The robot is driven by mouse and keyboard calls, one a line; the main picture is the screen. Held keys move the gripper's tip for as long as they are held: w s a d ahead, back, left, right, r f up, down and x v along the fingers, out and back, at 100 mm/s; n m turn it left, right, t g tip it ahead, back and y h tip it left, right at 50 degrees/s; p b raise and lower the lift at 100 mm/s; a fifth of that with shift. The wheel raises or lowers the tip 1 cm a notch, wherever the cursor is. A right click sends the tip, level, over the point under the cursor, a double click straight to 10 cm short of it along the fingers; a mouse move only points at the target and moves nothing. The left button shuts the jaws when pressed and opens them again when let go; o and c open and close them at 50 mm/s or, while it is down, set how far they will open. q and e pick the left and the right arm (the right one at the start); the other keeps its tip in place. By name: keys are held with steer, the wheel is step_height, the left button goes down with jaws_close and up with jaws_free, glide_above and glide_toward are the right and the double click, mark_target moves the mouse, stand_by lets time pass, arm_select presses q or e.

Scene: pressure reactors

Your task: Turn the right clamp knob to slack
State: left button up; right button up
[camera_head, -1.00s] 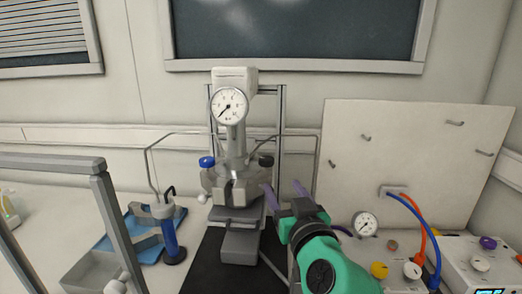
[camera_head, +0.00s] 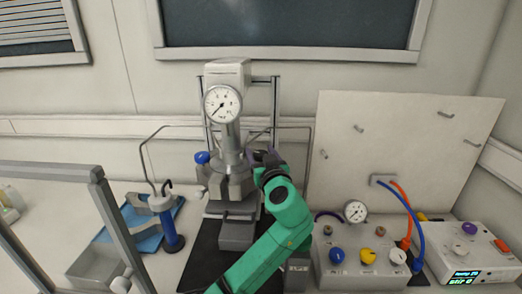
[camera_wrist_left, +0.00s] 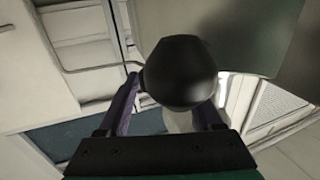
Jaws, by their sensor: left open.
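The right clamp knob (camera_wrist_left: 180,72) is a round black knob that fills the middle of the left wrist view. In the head view it is mostly hidden behind my left gripper (camera_head: 262,157), at the right side of the reactor (camera_head: 230,185). My left gripper is open, and its purple fingers (camera_wrist_left: 122,104) show on either side of the knob in the wrist view. I cannot tell whether they touch it. The blue left clamp knob (camera_head: 202,157) is in plain sight on the other side of the reactor head. My right gripper is not in view.
A pressure gauge (camera_head: 222,104) sits on top of the reactor. A control box (camera_head: 345,268) with coloured knobs and hoses stands at the right, near a white panel (camera_head: 400,130). A blue cylinder (camera_head: 171,232) stands at the left by a blue mat and a metal frame (camera_head: 108,215).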

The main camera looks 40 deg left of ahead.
arm_select(q)
steer(key=shift+f, duration=0.1)
jaws_close()
steer(key=shift+f+n+g+b, duration=0.15)
steer(key=shift+n+g+b, duration=0.2)
steer(key=shift+b, duration=0.25)
steer(key=n+g+y+b, duration=0.1)
steer(key=n+g+b, duration=0.1)
steer(key=g+b, duration=0.1)
steer(key=n+g+y+b, duration=0.2)
steer(key=n+g+b, duration=0.1)
steer(key=g+b, duration=0.1)
steer(key=shift+w+g, duration=0.1)
steer(key=shift+g, duration=0.25)
steer(key=n+g+b, duration=0.1)
steer(key=n+g, duration=0.1)
steer(key=g, duration=0.1)
steer(key=shift+n+g, duration=0.25)
steer(key=shift+g, duration=0.15)
steer(key=shift+r+n+g, duration=0.25)
steer(key=shift+n+g, duration=0.35)
steer(key=shift+g, duration=0.3)
steer(key=shift+n+g, duration=0.6)
steer(key=shift+g, duration=0.3)
steer(key=shift+f+g+h, duration=0.1)
steer(key=shift+g+h, duration=0.2)
jaws_free()
